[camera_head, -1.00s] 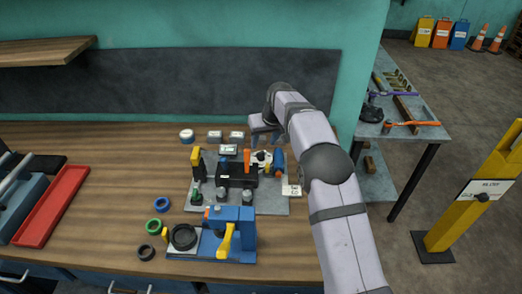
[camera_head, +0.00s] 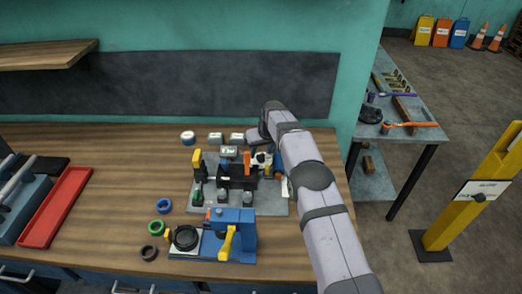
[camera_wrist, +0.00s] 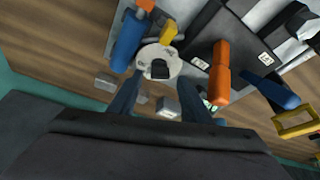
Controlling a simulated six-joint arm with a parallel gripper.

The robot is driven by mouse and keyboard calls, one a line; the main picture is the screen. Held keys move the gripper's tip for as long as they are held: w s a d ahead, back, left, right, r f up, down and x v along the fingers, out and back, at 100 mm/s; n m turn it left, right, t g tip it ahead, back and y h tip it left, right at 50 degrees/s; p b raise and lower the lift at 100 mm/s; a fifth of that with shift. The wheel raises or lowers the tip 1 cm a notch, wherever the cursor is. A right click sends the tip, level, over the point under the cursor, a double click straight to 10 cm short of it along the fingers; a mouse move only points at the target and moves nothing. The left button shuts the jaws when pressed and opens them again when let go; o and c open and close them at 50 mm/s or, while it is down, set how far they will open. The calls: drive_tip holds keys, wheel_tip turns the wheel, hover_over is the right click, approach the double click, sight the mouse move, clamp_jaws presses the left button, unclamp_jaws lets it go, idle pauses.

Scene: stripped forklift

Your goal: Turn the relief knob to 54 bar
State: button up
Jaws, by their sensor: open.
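The relief knob (camera_wrist: 160,69) appears to be the small black knob at the middle of a round white dial (camera_wrist: 158,57) in the wrist view. A yellow pointer piece (camera_wrist: 168,33) sits at the dial's edge. The dial's markings are too small to read. In the head view, the white dial (camera_head: 261,158) is partly hidden near my arm. My gripper (camera_wrist: 160,78) is open, with its two dark fingers on either side of the knob in the picture. I cannot tell whether they touch it or are still above it.
An orange lever (camera_wrist: 220,72) and a blue lever (camera_wrist: 276,92) stand right of the dial, and a blue cylinder (camera_wrist: 128,42) is close on its left. A blue press with a yellow handle (camera_head: 229,238) stands in front. The bench's left middle (camera_head: 110,200) is clear.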

drive_tip(key=shift+x, duration=0.8)
drive_tip(key=c, duration=0.9)
drive_tip(key=shift+o, duration=0.2)
drive_tip(key=shift+f+n, duration=0.2)
drive_tip(key=shift+n, duration=0.1)
drive_tip(key=shift+s+n+b, duration=0.1)
drive_tip(key=shift+n+b, duration=0.4)
drive_tip(key=shift+a+r+y, duration=0.1)
drive_tip(key=shift+r+y, duration=0.05)
drive_tip(key=shift+y, duration=0.15)
